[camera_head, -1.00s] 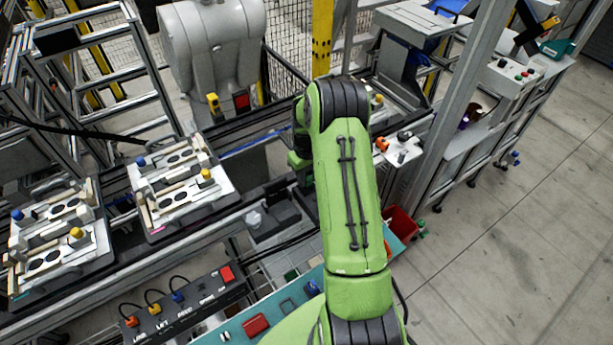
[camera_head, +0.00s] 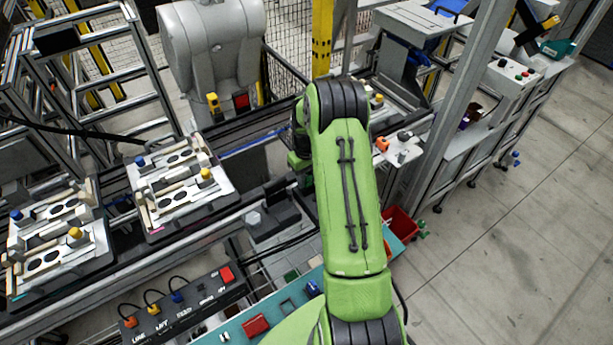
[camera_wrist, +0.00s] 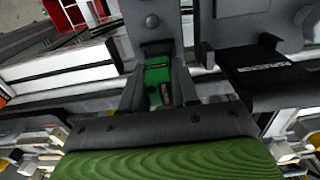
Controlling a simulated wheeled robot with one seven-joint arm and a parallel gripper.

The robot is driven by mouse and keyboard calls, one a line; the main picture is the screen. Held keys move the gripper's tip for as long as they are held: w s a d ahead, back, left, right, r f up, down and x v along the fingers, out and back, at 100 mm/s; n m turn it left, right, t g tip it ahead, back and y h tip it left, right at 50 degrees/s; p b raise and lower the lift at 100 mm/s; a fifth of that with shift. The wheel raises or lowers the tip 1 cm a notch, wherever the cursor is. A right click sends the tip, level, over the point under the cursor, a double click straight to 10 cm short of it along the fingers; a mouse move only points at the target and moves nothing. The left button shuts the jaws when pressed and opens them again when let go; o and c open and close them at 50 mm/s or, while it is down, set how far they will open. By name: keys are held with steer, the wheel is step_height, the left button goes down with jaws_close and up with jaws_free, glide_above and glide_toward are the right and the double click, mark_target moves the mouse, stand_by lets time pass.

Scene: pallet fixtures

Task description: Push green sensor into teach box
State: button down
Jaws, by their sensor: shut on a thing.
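In the wrist view the green sensor (camera_wrist: 158,84), a small green block with dark parts, sits between the dark fingers of my gripper (camera_wrist: 160,92), which is shut on it. A black box with a pale label (camera_wrist: 262,72) lies just right of the fingers; it may be the teach box, but I cannot read the label. In the head view a dark box-like fixture (camera_head: 280,212) stands by the conveyor, left of my green arm. My arm hides the gripper and the sensor in that view. I cannot tell whether the sensor touches a box.
Two pallets with fixtures (camera_head: 160,213) (camera_head: 62,285) stand on the conveyor at the left. A control box with coloured plugs (camera_head: 190,303) is in front. A red bin (camera_head: 400,222) stands right of my arm. Open floor lies at the right.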

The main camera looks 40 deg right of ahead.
steer(key=shift+f+b, duration=0.7)
steer(key=shift+f, duration=0.2)
stand_by(0.6)
steer(key=c, duration=0.8)
jaws_free()
step_height(320, 180, up, 16)
steer(key=shift+f+p, duration=0.1)
steer(key=shift+p, duration=0.25)
